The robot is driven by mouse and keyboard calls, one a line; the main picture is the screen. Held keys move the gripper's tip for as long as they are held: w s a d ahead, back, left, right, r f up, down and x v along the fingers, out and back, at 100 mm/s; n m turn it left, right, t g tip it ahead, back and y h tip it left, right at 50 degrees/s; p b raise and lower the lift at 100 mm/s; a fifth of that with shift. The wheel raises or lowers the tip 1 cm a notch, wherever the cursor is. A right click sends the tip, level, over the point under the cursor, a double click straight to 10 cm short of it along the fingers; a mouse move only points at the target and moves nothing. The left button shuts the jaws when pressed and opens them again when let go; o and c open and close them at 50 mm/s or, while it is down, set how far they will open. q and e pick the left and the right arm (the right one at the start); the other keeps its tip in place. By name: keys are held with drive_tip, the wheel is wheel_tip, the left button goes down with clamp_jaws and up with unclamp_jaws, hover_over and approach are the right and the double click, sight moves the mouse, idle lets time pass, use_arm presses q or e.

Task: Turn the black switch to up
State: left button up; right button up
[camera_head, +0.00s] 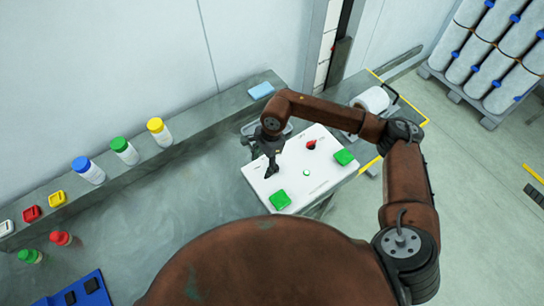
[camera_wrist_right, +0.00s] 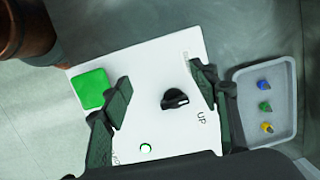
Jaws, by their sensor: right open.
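The black switch (camera_wrist_right: 174,99) is a round knob with a raised grip on a white panel (camera_wrist_right: 160,55). Its pale-marked end faces right in the right wrist view, and the printed word UP sits to its lower right. My right gripper (camera_wrist_right: 163,90) is open, with one finger on each side of the knob and a gap to both. In the head view my right gripper (camera_head: 270,168) points down over the left part of the panel (camera_head: 318,187) and largely hides the switch. My left gripper is not in view.
The panel also carries a red switch (camera_head: 311,145), two green squares (camera_head: 280,200) (camera_head: 344,157) and a small green light (camera_wrist_right: 146,148). A grey tray (camera_wrist_right: 286,138) with small coloured items lies beside it. Capped bottles (camera_head: 124,151) stand along the back ledge.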

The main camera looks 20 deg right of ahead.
drive_tip(key=d, duration=0.1)
drive_tip(key=w+d+h, duration=0.1)
drive_tip(key=d, duration=0.1)
drive_tip(key=w+d+h, duration=0.1)
drive_tip(key=d, duration=0.1)
drive_tip(key=shift+w+d+r, duration=0.1)
drive_tip(key=shift+w+r, duration=0.1)
drive_tip(key=shift+w, duration=0.05)
drive_tip(key=shift+w+d+f, duration=0.1)
drive_tip(key=shift+d+f, duration=0.15)
drive_tip(key=shift+f, duration=0.05)
wheel_tip(320, 180, down, 6)
drive_tip(key=shift+a+r+p, duration=0.1)
drive_tip(key=shift+a+p, duration=0.05)
drive_tip(key=shift+p, duration=0.55)
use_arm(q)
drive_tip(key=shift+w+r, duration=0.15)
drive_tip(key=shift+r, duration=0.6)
use_arm(e)
drive_tip(key=shift+f, duration=0.6)
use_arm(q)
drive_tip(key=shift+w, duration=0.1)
use_arm(e)
drive_tip(key=shift+c, duration=0.7)
drive_tip(key=c, duration=1)
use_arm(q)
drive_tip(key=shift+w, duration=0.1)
